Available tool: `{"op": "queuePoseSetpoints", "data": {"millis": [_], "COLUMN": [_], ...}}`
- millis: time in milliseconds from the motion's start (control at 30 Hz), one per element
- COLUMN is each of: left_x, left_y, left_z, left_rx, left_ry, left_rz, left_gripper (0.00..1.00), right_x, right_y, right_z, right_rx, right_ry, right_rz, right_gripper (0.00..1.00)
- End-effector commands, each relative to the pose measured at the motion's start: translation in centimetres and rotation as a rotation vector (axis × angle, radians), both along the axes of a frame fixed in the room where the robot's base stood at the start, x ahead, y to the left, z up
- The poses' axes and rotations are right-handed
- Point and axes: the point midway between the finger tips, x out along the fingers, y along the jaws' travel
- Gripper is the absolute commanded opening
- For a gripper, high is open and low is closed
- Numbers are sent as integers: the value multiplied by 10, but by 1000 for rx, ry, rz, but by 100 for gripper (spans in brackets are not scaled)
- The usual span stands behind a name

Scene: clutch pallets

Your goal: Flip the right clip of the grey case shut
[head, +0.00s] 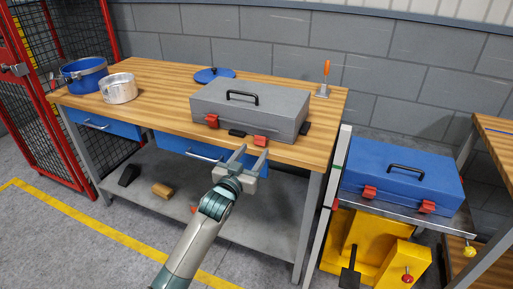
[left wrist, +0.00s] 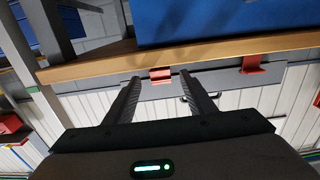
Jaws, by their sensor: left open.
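The grey case (head: 255,105) sits closed on the wooden workbench, its black handle on top. Its front has a left red clip (head: 212,120) and a right red clip (head: 261,141); I cannot tell surely how far each is flipped. My left gripper (head: 251,154) is open and empty in front of the bench edge, its fingers pointing at the right clip. The left wrist view is upside down; there the right clip (left wrist: 160,75) shows ahead between the two fingers (left wrist: 162,88), and the left clip (left wrist: 250,64) is off to the picture's right. My right gripper is not in view.
The workbench (head: 165,88) has blue drawers (head: 190,148) under its front edge. A blue pot (head: 83,73), a metal pot (head: 119,88), a blue lid (head: 214,74) and an orange-handled clamp (head: 325,80) stand on it. A blue case (head: 400,178) with red clips is at the right.

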Motion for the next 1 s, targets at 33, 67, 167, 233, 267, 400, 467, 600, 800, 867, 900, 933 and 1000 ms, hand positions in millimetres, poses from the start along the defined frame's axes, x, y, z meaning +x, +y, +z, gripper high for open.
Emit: {"op": "queuePoseSetpoints", "data": {"millis": [33,67,167,233,267,400,467,600,800,867,900,933,1000], "left_x": [8,11,21,26,28,32,33,33,33,33,33,33,33], "left_y": [-3,-4,-8,-9,-9,-11,-11,-11,-11,-11,-11,-11,-11], "left_z": [1,1,0,0,0,0,0,0,0,0,0,0,0], "left_rx": [0,0,0,0,0,0,0,0,0,0,0,0,0], "left_ry": [0,1,0,0,1,1,1,0,0,0,0,0,1], "left_rz": [0,0,0,0,0,0,0,0,0,0,0,0,0], "left_gripper": [50,50,50,50,50,50,50,50,24,9,9,9,9], "right_x": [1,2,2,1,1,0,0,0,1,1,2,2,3], "right_y": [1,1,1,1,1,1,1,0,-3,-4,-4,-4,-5], "right_z": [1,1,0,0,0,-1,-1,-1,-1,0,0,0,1], "right_rx": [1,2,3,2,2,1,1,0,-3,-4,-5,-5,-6], "right_ry": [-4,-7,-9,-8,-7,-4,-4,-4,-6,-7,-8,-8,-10], "right_rz": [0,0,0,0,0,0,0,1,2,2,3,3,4], "right_gripper": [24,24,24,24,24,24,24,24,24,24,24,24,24]}}
